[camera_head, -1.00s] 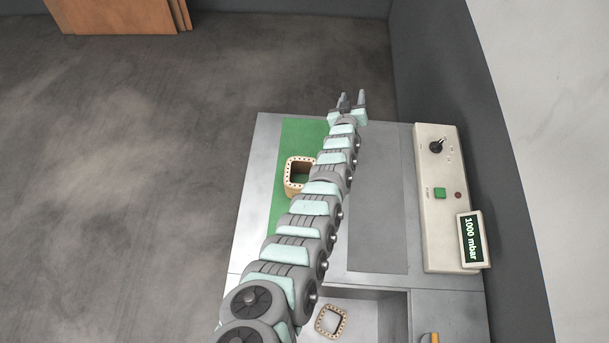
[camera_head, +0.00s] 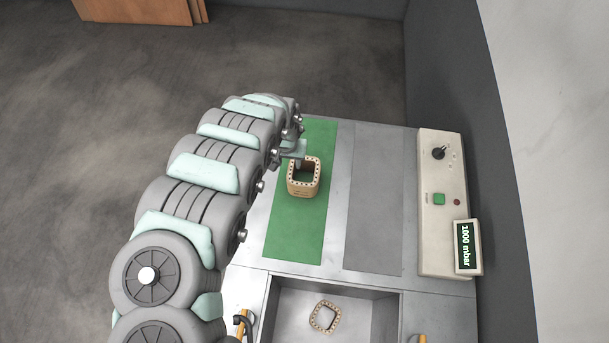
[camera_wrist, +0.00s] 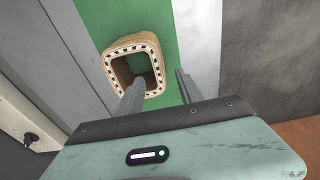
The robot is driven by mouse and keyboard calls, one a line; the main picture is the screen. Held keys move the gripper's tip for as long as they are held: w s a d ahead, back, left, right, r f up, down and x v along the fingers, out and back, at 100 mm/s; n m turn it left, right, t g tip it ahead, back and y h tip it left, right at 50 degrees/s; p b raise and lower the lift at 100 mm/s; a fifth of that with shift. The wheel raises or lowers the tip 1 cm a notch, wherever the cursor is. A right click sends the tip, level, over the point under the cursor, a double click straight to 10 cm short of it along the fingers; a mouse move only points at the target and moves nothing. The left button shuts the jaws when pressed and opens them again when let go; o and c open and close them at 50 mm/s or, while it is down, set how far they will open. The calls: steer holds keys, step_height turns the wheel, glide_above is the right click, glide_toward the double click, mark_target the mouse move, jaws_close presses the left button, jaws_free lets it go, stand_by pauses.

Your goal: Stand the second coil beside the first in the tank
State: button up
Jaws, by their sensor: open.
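The second coil (camera_head: 303,190), a tan rounded-square ring with a dotted rim, stands upright on the green strip. My gripper (camera_head: 298,156) is at the coil's far left edge, partly hidden by my arm. In the wrist view the open fingers (camera_wrist: 160,82) are apart; one overlaps the opening of the coil (camera_wrist: 118,50) and the other is outside its wall. I cannot tell whether either touches it. The first coil (camera_head: 315,324) stands in the tank (camera_head: 386,312), at the bottom of the head view, with room around it.
A control panel (camera_head: 436,225) with a knob, a green button and a display reading 1000 mbar stands at the right. A grey strip (camera_head: 385,205) beside the green strip (camera_head: 290,245) is empty. Orange-and-grey fittings (camera_head: 245,325) sit at the tank's sides.

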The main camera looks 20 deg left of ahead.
mark_target(291, 169)
steer(key=f, duration=0.3)
steer(key=shift+w+d+f, duration=0.1)
steer(key=shift+w+f, duration=0.15)
steer(key=shift+f, duration=1)
steer(key=shift+w+f, duration=0.2)
steer(key=shift+f, duration=1.85)
jaws_close()
steer(key=shift+r, duration=0.1)
